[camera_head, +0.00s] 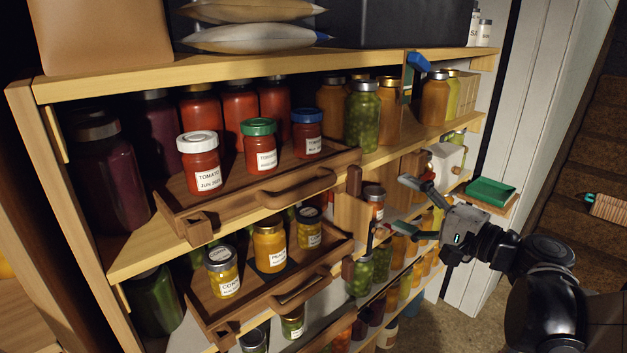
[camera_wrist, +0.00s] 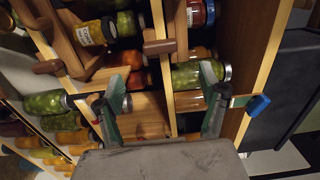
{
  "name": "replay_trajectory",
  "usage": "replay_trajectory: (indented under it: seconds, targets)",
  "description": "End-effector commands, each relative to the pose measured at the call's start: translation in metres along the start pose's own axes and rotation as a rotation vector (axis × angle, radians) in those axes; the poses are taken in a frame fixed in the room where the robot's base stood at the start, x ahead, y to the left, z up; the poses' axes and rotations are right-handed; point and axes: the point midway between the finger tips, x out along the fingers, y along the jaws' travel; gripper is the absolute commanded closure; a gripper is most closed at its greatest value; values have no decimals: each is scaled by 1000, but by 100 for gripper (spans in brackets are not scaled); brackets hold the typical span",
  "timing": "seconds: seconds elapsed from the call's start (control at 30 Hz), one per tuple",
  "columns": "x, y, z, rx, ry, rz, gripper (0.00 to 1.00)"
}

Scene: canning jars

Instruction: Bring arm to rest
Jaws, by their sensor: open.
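My arm reaches in from the right in the head view. My gripper (camera_head: 404,205) is open and empty in front of the right part of the shelf (camera_head: 120,261). Its two fingers are apart, and no jar lies between them that I can make out. In the wrist view my gripper (camera_wrist: 164,88) also shows open, with both fingers pointing at the shelf fronts. A green jar (camera_wrist: 188,75) shows behind the fingers there; whether a finger touches it I cannot tell.
A pulled-out upper tray (camera_head: 192,212) holds labelled tomato jars. A lower pulled-out tray (camera_head: 207,328) holds corn and other jars. A blue-ended clamp (camera_head: 417,62) sits at the shelf edge. A green dustpan-like item (camera_head: 490,192) is right of my gripper. Stairs (camera_head: 590,150) are far right.

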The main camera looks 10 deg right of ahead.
Motion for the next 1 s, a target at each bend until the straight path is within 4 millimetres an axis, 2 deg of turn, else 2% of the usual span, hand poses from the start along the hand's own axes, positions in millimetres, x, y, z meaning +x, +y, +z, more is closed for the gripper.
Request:
replay_trajectory:
  seconds: [0.27,0.37,0.57,0.67,0.8,1.0]
  targets:
    - [2,2,5,-8,-7,18,27]
    - [9,11,21,-41,-33,89,27]
    - [16,47,77,-205,-121,361,27]
    - [8,66,100,-318,-162,503,27]
    - [-12,87,124,-497,-214,684,27]
    - [-49,102,140,-789,-273,901,27]
